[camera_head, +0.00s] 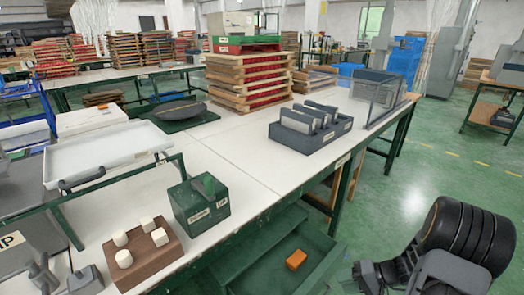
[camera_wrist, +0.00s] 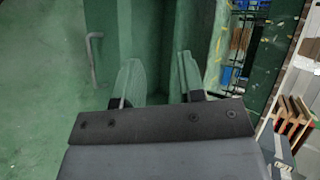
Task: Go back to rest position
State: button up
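My gripper (camera_wrist: 158,65) shows in the wrist view with its two pale fingers apart and nothing between them. Beyond the fingers are green surfaces, which look like the floor and a green panel. In the head view my arm is folded at the lower right, over the floor beside the table (camera_head: 237,138). My fingertips cannot be made out in that view.
A white tray (camera_head: 105,155), a green box (camera_head: 200,207), a wooden block with white pegs (camera_head: 150,262), a grey rack (camera_head: 308,130) and stacked wooden trays (camera_head: 245,80) occupy the table. An orange block (camera_head: 297,259) lies in a green drawer below. Floor (camera_head: 440,165) at right is clear.

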jog(key=s+a+r+n+h+p, duration=0.1)
jog(key=r+p, duration=0.5)
jog(key=r, duration=0.7)
jog(key=s+a+r+n+t+h+p, duration=0.1)
jog(key=s+a+r+h+p, duration=0.3)
jog(key=r, duration=1)
jog(key=s+a+r+n+h+p, duration=0.2)
jog(key=a+r+h+p, duration=0.2)
jog(key=r+p, duration=0.5)
notch_tip(320, 180, up, 4)
jog(key=shift+s+a+r+h, duration=0.2)
jog(key=shift+a+h, duration=0.05)
jog(key=shift+h, duration=0.85)
